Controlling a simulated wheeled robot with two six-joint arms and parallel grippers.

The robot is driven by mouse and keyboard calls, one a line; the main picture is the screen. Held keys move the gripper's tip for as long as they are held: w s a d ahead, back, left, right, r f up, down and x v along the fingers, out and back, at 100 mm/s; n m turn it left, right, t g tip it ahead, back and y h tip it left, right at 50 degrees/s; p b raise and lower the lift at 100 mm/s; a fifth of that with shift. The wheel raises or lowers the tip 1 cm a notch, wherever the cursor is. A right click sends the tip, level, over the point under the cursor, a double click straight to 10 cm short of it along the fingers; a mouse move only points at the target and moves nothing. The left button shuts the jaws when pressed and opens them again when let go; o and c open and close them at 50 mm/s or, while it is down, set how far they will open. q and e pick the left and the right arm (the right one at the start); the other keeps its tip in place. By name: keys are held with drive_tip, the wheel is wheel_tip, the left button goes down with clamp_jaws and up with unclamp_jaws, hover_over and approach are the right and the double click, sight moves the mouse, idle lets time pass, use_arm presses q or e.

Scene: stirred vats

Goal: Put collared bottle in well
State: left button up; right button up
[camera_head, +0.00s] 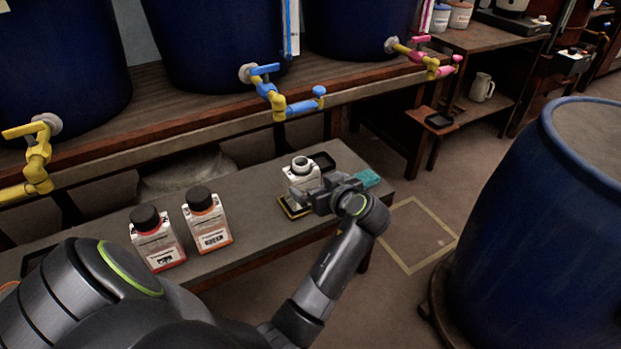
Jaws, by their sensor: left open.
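The collared bottle (299,176) is white with a grey ring around its neck. It stands upright on the low bench, at a black, yellow-edged square well (291,212). The bottle's lower part is partly hidden by my gripper, so I cannot tell how deep it sits. My left gripper (303,201) is open, low at the bottle's front right side, with its fingers pointing left. I cannot tell whether they touch the bottle. A second black square recess (323,161) lies behind the bottle, empty. My right gripper is not in view.
Two black-capped bottles, one (157,240) and another (206,220), stand on the bench (259,238) to the left. A teal item (367,178) lies by my wrist. Vats with yellow, blue (284,97) and pink taps stand behind. A large blue barrel (545,220) stands at right.

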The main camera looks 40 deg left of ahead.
use_arm(q)
drive_tip(key=s+d+f+m+t+h, duration=0.1)
drive_tip(key=s+f+m+t+h, duration=0.3)
drive_tip(key=s+f+m+h, duration=0.5)
drive_tip(key=s+d+r+m+t+h, duration=0.1)
drive_tip(key=s+d, duration=0.1)
drive_tip(key=s, duration=0.4)
drive_tip(key=s+d+r+m+t+h, duration=0.1)
drive_tip(key=s+d+r, duration=0.1)
drive_tip(key=s, duration=0.4)
drive_tip(key=shift+d+r+t+h, duration=0.25)
drive_tip(key=shift+d+t+h, duration=0.05)
drive_tip(key=shift+d, duration=0.2)
drive_tip(key=shift+f, duration=0.1)
